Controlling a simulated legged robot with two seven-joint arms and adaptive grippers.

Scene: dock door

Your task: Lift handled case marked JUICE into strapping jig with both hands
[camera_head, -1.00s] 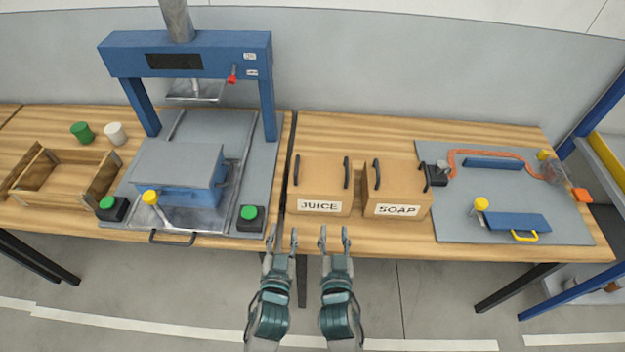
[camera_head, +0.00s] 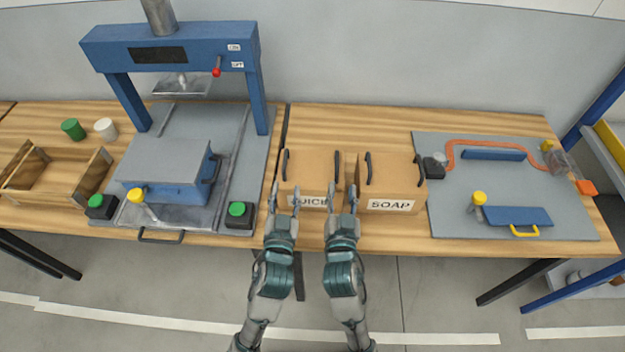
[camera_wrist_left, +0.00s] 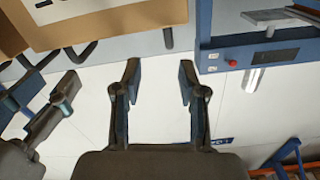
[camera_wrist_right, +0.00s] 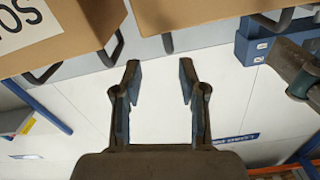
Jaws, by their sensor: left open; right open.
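The case marked JUICE (camera_head: 311,172) is a brown box with two dark upright handles. It stands on the wooden table between the press and the SOAP case. My left gripper (camera_head: 284,198) is open in front of its left side. My right gripper (camera_head: 342,197) is open in front of its right edge and partly hides the label. Neither holds anything. Both JUICE handles show beyond the fingers in the left wrist view, the nearer one (camera_wrist_left: 168,38) just past them. The strapping jig, seemingly the grey board (camera_head: 455,222) with blue bars and an orange strap, lies at right.
The case marked SOAP (camera_head: 390,174) stands close to the right of JUICE, before the jig board. A blue press (camera_head: 170,55) with a blue block (camera_head: 165,170) is at left, with green buttons. A wooden tray (camera_head: 90,178) and two small cylinders are further left. Table behind the cases is clear.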

